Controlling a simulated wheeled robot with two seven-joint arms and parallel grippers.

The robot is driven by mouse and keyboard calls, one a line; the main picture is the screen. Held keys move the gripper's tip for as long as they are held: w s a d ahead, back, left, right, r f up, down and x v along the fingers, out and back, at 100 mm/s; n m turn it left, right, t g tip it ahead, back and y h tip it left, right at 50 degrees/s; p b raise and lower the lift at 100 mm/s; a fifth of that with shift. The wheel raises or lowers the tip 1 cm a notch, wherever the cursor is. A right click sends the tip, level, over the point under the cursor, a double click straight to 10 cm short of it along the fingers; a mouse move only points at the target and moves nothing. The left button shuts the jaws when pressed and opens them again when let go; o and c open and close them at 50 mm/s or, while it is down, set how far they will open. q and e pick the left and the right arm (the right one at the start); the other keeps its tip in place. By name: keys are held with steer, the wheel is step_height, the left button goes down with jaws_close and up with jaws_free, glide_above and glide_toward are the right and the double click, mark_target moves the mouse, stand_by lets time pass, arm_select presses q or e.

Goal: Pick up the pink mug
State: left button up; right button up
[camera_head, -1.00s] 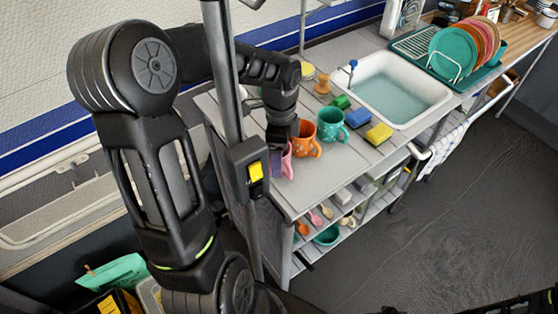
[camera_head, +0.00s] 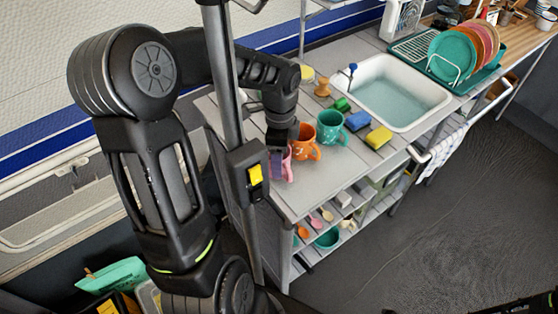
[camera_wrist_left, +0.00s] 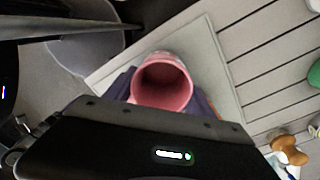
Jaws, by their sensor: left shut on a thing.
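The pink mug (camera_head: 287,168) is near the left front end of the grey slatted counter, partly hidden by my left gripper (camera_head: 279,160). In the left wrist view the mug (camera_wrist_left: 162,84) shows from above, upright, its round opening empty. Dark fingers are on both sides of it, and my left gripper is shut on it. I cannot tell whether its base touches the counter. My right gripper is not in view.
An orange mug (camera_head: 305,142) stands close to the right of the pink one, with a teal mug (camera_head: 331,127) beyond it. Sponges (camera_head: 378,137) and a sink (camera_head: 400,88) lie farther right. A metal post (camera_head: 222,80) stands in front.

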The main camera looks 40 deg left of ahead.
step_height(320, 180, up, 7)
steer(key=p, duration=0.8)
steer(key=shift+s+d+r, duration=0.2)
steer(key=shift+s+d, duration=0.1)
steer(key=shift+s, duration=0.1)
